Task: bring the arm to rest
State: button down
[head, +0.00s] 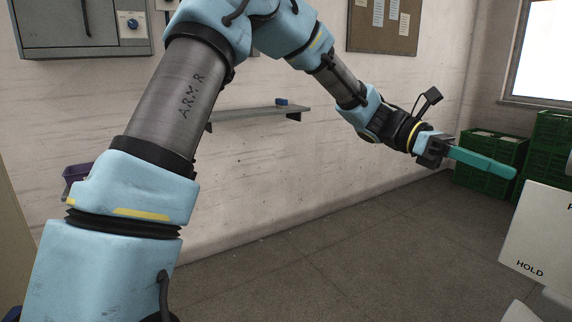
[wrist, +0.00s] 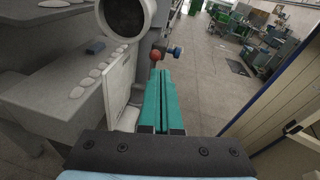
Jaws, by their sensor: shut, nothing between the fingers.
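My arm rises from the lower left of the head view, bends at the top and reaches out to the right. My gripper (head: 514,173) has long teal fingers and points right and slightly down in the head view. In the wrist view the teal fingers (wrist: 162,72) lie side by side, shut and empty. They are in the air, with a grey machine (wrist: 60,95) close on their left.
A red ball knob (wrist: 155,55) and a blue knob (wrist: 177,52) show near the fingertips. A white panel marked HOLD (head: 540,240) stands at right. Green crates (head: 490,160) are stacked behind. A shelf (head: 260,114) is on the wall. Floor (head: 330,255) is clear.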

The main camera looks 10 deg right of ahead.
jog(key=w+a+f+m+t+y, duration=0.1)
jog(key=w+a+f+t, duration=0.4)
jog(key=w+a+f, duration=0.45)
jog(key=w+a+f+m+t+y, duration=0.15)
jog(key=w+a+f+t, duration=0.4)
jog(key=a, duration=0.65)
jog(key=w+a+f+m+t+y, duration=0.1)
jog(key=a+m+t+y, duration=0.1)
jog(key=a, duration=1.1)
jog(key=w+a+f+m+t+y, duration=0.2)
jog(key=a+m+t, duration=0.1)
jog(key=a, duration=1.1)
jog(key=shift+a+f+t, duration=0.3)
jog(key=shift+t, duration=0.05)
jog(key=shift+y, duration=0.25)
